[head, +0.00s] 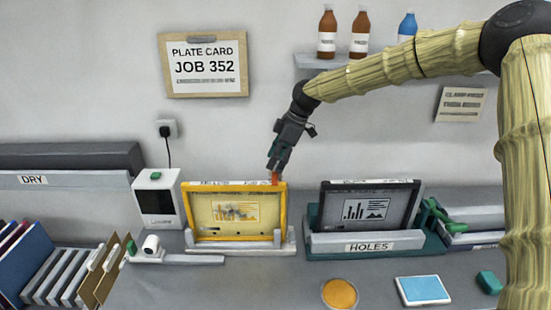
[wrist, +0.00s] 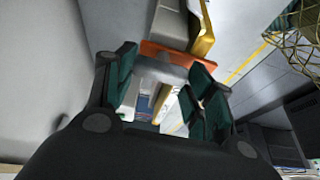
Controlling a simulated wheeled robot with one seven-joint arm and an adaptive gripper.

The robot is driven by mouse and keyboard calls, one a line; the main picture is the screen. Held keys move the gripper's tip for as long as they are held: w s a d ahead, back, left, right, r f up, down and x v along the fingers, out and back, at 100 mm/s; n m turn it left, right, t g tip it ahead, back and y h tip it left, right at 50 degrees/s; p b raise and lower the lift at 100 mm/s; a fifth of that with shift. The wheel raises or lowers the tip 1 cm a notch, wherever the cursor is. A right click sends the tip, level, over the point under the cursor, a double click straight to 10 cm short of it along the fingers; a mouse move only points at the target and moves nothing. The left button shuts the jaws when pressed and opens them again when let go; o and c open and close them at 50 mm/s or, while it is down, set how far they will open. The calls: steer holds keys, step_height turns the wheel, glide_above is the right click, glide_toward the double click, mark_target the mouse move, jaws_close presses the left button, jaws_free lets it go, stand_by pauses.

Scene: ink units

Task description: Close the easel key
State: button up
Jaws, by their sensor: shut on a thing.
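A yellow-framed panel (head: 235,186) with a printed chart stands upright in a pale easel holder (head: 207,245) on the bench. A small orange piece, which looks like the easel key (head: 275,179), is at the frame's top right corner. My gripper (head: 273,167) comes down from above onto this corner. In the wrist view, the orange piece (wrist: 165,52) crosses between the dark green fingertips of my gripper (wrist: 163,75), with a pale grey part just beside it. The fingers are shut on the orange piece and hide some of it.
A dark-framed panel (head: 322,205) stands in a teal holder labelled HOLES (head: 318,248) at the right. A white device (head: 171,178) is close at the left. An orange disc (head: 340,293) and a blue pad (head: 424,290) lie in front. Bottles stand on a shelf (head: 305,61) behind.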

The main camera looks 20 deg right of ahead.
steer(key=shift+w+r+n, duration=0.1)
steer(key=shift+n, duration=0.2)
stand_by(0.4)
steer(key=o, duration=1.5)
steer(key=shift+c, duration=0.2)
steer(key=v, duration=1.2)
steer(key=shift+w+d, duration=0.1)
steer(key=shift+d, duration=0.05)
